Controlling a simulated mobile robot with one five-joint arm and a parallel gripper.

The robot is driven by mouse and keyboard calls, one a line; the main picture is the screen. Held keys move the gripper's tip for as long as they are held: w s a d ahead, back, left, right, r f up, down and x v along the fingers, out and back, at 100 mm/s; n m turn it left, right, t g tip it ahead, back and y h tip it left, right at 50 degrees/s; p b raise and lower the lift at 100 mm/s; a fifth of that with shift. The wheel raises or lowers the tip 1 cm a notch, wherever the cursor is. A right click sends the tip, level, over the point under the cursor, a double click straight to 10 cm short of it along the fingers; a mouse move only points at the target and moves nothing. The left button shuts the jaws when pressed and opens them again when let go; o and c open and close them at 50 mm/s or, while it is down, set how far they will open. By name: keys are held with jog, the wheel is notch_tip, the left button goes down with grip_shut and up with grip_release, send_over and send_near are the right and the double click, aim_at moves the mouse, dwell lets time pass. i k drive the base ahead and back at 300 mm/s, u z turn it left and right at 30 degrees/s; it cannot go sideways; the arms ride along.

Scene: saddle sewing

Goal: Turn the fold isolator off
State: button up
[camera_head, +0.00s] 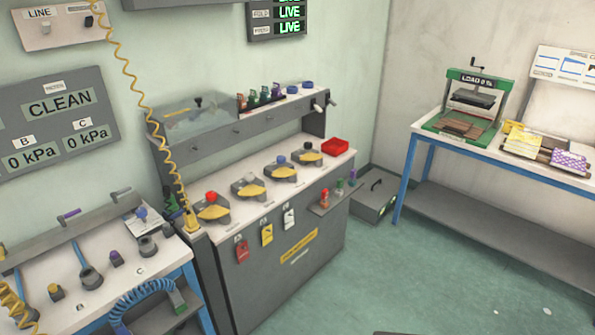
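A status board (277,17) high on the back wall shows green LIVE on several lines. One line reads FOLD, and the board's top is cut off. On the grey cabinet (285,262) below stands a row of several units with yellow plates. My gripper is not in view.
Red, yellow and white tags (267,233) hang on the cabinet front. A blue-framed bench (105,300) with fittings stands at left. Another blue-legged table (513,150) with a green press (465,112) stands at right. The green floor (400,270) between is largely clear.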

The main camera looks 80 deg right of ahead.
aim_at(281, 171)
jog(key=u, duration=1.2)
jog(key=k, duration=1.8)
jog(key=z, duration=1.6)
